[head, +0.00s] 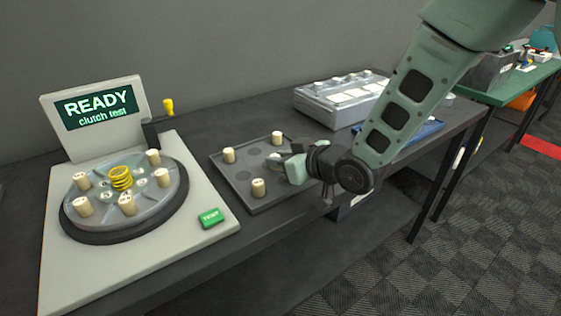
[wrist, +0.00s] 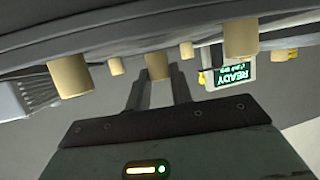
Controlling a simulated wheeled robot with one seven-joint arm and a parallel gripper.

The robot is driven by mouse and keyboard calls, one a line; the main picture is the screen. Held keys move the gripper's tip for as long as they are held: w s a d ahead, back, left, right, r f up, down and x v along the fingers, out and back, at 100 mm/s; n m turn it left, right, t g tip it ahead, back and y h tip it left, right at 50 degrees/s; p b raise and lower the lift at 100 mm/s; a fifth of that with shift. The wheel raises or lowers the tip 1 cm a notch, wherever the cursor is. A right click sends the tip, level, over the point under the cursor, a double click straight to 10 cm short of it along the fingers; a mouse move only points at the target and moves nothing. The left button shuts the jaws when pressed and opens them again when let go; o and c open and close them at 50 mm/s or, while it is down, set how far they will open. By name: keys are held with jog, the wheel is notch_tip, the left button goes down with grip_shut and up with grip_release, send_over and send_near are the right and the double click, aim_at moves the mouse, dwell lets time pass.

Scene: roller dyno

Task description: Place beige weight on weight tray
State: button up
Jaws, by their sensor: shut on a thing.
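My gripper (head: 280,159) is low over the dark weight tray (head: 243,203), coming in from the right. In the wrist view, which is upside down, its two fingers (wrist: 158,85) are shut on a beige weight (wrist: 158,66), a short cylinder. This weight is mostly hidden by the gripper in the head view. Three other beige weights stand on the tray: back left (head: 228,155), back right (head: 277,138) and front (head: 258,187). Whether the held weight touches the tray is hard to tell.
Left of the tray is the clutch tester, its screen (head: 97,104) reading READY. Several beige weights stand on its round disc (head: 107,190) around a yellow spring (head: 121,178). A green TEST button (head: 210,217) is at its front. A grey box (head: 340,97) stands behind my arm.

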jog(key=shift+f, duration=0.45)
